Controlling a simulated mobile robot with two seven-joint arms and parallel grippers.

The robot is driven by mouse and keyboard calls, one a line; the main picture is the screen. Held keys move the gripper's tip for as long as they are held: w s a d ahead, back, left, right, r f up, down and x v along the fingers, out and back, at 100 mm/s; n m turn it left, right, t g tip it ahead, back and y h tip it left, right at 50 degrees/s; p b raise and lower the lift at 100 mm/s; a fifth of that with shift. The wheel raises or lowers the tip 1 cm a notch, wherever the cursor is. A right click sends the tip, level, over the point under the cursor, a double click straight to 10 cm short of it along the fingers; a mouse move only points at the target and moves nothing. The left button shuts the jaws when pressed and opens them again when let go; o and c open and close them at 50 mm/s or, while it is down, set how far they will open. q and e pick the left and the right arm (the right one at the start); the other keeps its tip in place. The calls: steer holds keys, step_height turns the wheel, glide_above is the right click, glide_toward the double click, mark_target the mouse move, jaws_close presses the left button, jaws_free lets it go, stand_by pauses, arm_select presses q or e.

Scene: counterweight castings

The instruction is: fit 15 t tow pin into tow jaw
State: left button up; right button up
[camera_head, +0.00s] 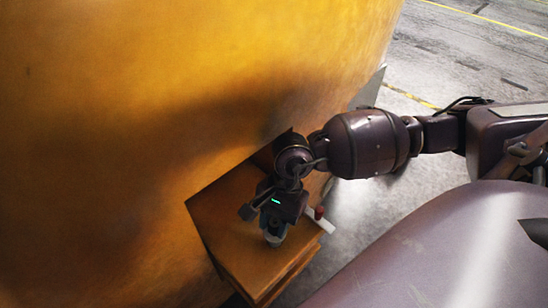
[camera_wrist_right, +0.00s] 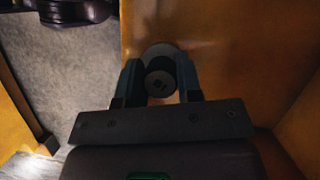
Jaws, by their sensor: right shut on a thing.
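The tow jaw (camera_head: 222,212) is an orange, box-like block standing out from the big yellow-orange casting. Its orange surface also fills much of the right wrist view (camera_wrist_right: 235,60). My right gripper (camera_head: 275,232) points down over the block's top, near its front edge. It is shut on the tow pin (camera_wrist_right: 160,78), a dark grey round piece between the two fingers. A wider grey disc (camera_wrist_right: 166,50) shows behind the pin; I cannot tell whether it belongs to the pin or the jaw. The pin's lower end and the jaw's hole are hidden. My left gripper is not in view.
The casting's curved wall (camera_head: 150,100) rises close behind and left of the block. A small red object (camera_head: 319,212) and a white strip (camera_head: 321,223) show at the block's right edge. Grey concrete floor (camera_head: 420,60) with yellow lines lies open beyond.

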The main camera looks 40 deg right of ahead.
steer(key=shift+f+b, duration=0.75)
steer(key=shift+f, duration=0.95)
steer(key=o, duration=1)
steer(key=shift+o, duration=0.5)
steer(key=shift+d+r, duration=0.15)
steer(key=shift+r, duration=0.15)
steer(key=p+v, duration=0.2)
steer(key=v, duration=0.8)
